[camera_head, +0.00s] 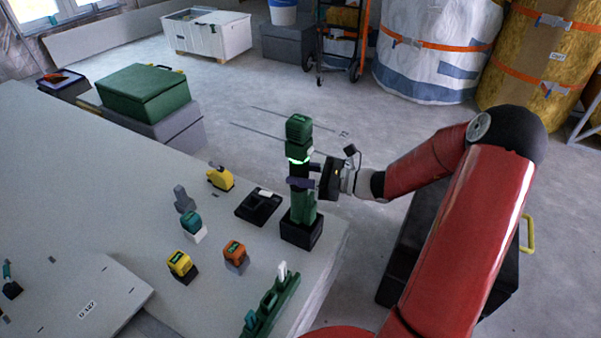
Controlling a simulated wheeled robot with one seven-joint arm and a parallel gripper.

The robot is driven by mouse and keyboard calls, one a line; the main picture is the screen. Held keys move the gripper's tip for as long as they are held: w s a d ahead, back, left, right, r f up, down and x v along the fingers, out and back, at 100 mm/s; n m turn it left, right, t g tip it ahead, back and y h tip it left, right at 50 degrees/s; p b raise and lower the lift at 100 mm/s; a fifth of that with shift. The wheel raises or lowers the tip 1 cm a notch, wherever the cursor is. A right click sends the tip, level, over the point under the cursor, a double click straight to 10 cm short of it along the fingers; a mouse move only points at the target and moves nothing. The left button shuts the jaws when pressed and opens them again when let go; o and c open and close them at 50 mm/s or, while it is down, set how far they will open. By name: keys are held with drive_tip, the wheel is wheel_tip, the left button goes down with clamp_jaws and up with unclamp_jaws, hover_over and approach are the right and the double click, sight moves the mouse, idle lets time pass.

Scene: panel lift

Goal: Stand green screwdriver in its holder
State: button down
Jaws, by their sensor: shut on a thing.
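The green screwdriver (299,130) is upright, a bulky tool with a green top, a bright green band and a dark middle. My gripper (303,180) comes from the right and is shut on it around its dark middle. Below the fingers, a green section (303,206) reaches down to a black block-shaped holder (302,231) near the table's right edge. The screwdriver is in line above the holder. I cannot tell whether its lower end is seated, because the fingers and the holder walls hide it.
A black tray (259,207) lies just left of the holder. Yellow (180,264), orange (235,253) and teal (191,222) tools stand on small blocks farther left. A green rail (270,305) lies in front. A loose panel (75,295) covers the table's front left.

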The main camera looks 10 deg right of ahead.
sight(312, 192)
drive_tip(key=shift+f+b, duration=1)
drive_tip(key=shift+f, duration=1.2)
idle(1.1)
unclamp_jaws()
idle(0.5)
drive_tip(key=shift+s+d, duration=0.15)
drive_tip(key=shift+d, duration=0.15)
idle(0.4)
drive_tip(key=shift+p+v, duration=0.45)
drive_tip(key=shift+v, duration=0.7)
drive_tip(key=shift+d, duration=0.1)
drive_tip(key=p+v, duration=0.2)
drive_tip(key=v, duration=0.7)
idle(0.5)
idle(0.4)
